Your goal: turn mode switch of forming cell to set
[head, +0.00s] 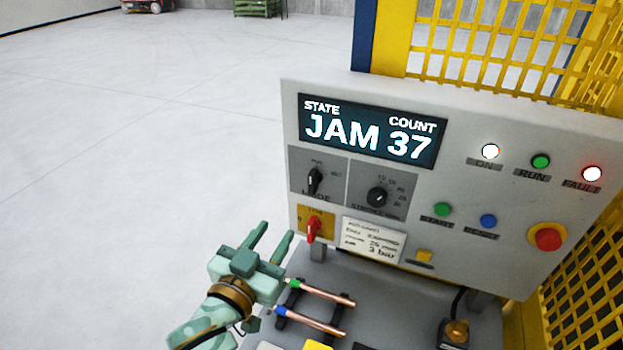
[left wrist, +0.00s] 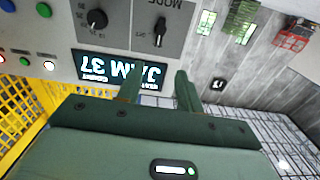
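The mode switch (head: 315,181) is a black knob on a grey plate at the left of the forming cell's panel (head: 460,170). Its pointer stands nearly upright, toward the upper label. In the left wrist view the mode switch (left wrist: 160,33) appears upside down, above the fingers and apart from them. My left gripper (head: 272,240) is open and empty, left of and below the switch, in front of the panel's lower left edge. Its two fingers also show in the left wrist view (left wrist: 158,90). The display (head: 367,131) reads JAM, count 37. My right gripper is not in view.
A stroke knob (head: 377,196) sits right of the mode switch. Copper tubes (head: 325,293) lie on a rack on the grey shelf. A red stop button (head: 547,238) is at right. Open floor lies left.

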